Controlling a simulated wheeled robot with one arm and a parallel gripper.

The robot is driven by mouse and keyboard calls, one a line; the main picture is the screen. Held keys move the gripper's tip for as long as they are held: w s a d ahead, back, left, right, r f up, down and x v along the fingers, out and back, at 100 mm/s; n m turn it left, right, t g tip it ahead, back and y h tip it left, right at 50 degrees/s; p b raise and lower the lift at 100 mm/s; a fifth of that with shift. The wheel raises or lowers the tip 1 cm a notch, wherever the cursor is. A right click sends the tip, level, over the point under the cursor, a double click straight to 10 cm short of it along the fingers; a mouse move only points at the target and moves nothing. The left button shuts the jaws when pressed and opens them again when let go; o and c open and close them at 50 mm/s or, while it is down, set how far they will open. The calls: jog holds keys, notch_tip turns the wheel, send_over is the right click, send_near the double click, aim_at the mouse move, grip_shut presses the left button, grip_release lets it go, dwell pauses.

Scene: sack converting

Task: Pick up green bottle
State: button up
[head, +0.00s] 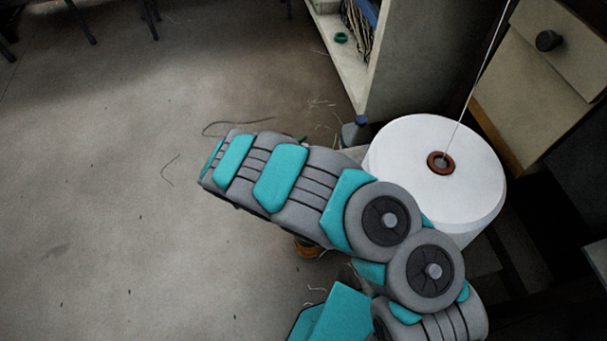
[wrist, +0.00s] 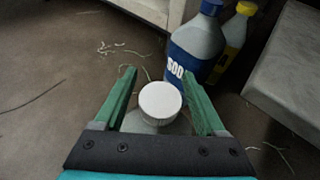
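My gripper (wrist: 158,74) is open, with its two green fingers spread on either side of a bottle with a round white cap (wrist: 161,99). The visible part of this bottle's body is pale grey-green; the rest is hidden below the cap and behind the gripper's dark palm. Gaps show between the cap and both fingers. I cannot tell for sure that this is the green bottle.
A pale block edge (wrist: 290,75) is at right.

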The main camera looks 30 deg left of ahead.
grip_shut()
dwell(0.3)
dwell(0.8)
